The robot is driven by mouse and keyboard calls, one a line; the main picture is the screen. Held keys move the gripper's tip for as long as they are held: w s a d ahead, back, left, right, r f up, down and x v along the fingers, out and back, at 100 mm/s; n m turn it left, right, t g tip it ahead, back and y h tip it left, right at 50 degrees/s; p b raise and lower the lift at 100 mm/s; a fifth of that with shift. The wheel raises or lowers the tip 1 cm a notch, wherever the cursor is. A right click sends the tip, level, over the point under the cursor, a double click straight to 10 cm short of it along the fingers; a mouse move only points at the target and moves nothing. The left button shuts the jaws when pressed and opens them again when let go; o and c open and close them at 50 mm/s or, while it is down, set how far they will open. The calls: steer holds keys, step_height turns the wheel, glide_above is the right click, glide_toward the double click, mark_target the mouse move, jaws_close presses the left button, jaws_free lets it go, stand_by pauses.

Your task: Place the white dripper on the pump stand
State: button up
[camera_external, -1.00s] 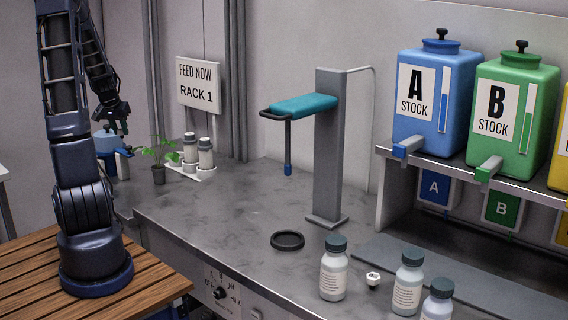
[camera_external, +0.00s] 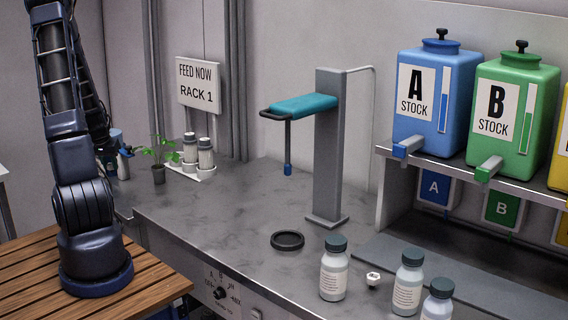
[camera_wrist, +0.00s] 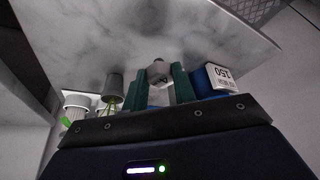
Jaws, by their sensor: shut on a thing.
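In the wrist view, my gripper (camera_wrist: 161,84) has its two teal fingers shut on a small whitish piece, taken to be the white dripper (camera_wrist: 158,72). Its lower part is hidden by the gripper body. In the external view, my gripper is mostly hidden behind my arm, low at the far left end of the bench. The likely pump stand is a grey column (camera_external: 328,150) with a teal arm (camera_external: 304,105) and a hanging rod, upright on the bench. My gripper is far to its left.
A potted plant (camera_external: 158,172) and a white tray (camera_external: 208,175) with two bottles stand near my gripper. A blue container labelled 150 (camera_wrist: 221,77) is beside the fingers. A black ring (camera_external: 287,240) and several bottles lie further right.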

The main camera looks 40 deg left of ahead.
steer(key=shift+f, duration=4.2)
steer(key=o, duration=0.9)
steer(key=shift+f, duration=0.1)
steer(key=shift+o, duration=0.2)
steer(key=v, duration=1.2)
steer(key=shift+w+d, duration=0.1)
